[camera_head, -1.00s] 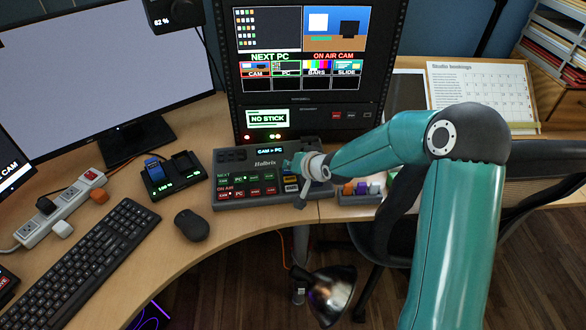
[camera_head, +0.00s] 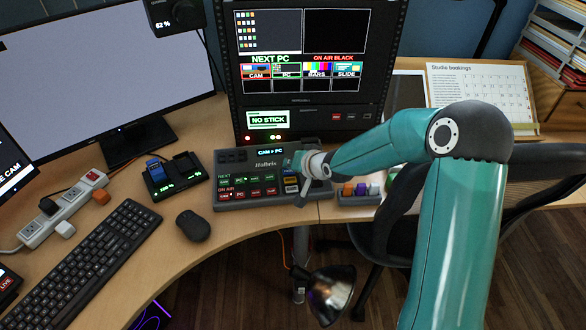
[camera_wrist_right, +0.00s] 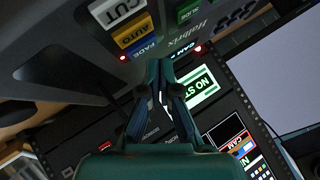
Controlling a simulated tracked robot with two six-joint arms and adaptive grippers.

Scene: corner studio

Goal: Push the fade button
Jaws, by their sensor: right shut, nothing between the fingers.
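The switcher panel (camera_head: 232,158) stands on the desk in the head view. In the right wrist view its blue FADE button (camera_wrist_right: 145,47) sits below the yellow AUTO button (camera_wrist_right: 135,31) and the white CUT button (camera_wrist_right: 118,8). My right gripper (camera_head: 290,162) is shut and empty at the panel's right part, hiding the FADE button in the head view. In the wrist view the fingertips (camera_wrist_right: 161,64) are right beside the FADE button; I cannot tell whether they touch it. A red light (camera_wrist_right: 122,57) glows beside that button. My left gripper is not in view.
The monitor (camera_head: 305,97) behind the panel reads ON AIR BLACK, with a black right picture. A block of coloured knobs (camera_head: 360,190) stands right of the panel. A charger (camera_head: 175,175), mouse (camera_head: 193,225) and keyboard (camera_head: 80,265) lie to the left.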

